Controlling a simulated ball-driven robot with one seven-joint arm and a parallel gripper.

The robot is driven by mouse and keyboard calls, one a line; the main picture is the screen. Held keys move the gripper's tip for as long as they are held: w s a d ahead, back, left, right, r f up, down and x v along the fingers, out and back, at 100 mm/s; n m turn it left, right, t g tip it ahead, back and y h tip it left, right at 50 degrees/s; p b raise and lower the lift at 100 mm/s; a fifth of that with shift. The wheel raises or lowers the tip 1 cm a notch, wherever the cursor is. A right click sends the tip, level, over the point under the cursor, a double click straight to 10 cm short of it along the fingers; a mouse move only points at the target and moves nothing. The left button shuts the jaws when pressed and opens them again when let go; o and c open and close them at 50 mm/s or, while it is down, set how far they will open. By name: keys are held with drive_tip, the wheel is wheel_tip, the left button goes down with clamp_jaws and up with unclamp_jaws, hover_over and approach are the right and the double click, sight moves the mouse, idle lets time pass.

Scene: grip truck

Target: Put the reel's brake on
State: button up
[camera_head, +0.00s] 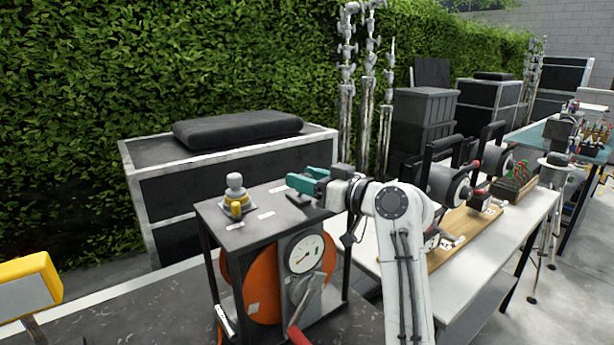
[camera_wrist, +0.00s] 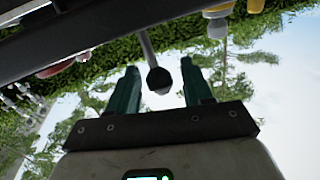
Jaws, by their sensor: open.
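The reel (camera_head: 262,285) is an orange drum in a dark frame under a small grey top (camera_head: 262,215). A round gauge (camera_head: 304,253) and a crank with a red grip (camera_head: 298,335) are on its front. My gripper (camera_head: 304,182), with teal fingers, is above the right back part of the top. In the wrist view my gripper (camera_wrist: 160,88) is open and empty. A grey rod ending in a black knob (camera_wrist: 158,79) shows in the gap between the fingers there; how far the knob is from them I cannot tell. I cannot make out this knob in the head view.
A yellow and grey fitting (camera_head: 235,200) stands on the reel's top, left of my gripper. A white table (camera_head: 480,245) with mounted gear is to the right. A black case (camera_head: 240,185) and a hedge (camera_head: 150,80) are behind.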

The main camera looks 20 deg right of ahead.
drive_tip(key=shift+w, duration=0.1)
drive_tip(key=shift+c, duration=0.4)
clamp_jaws()
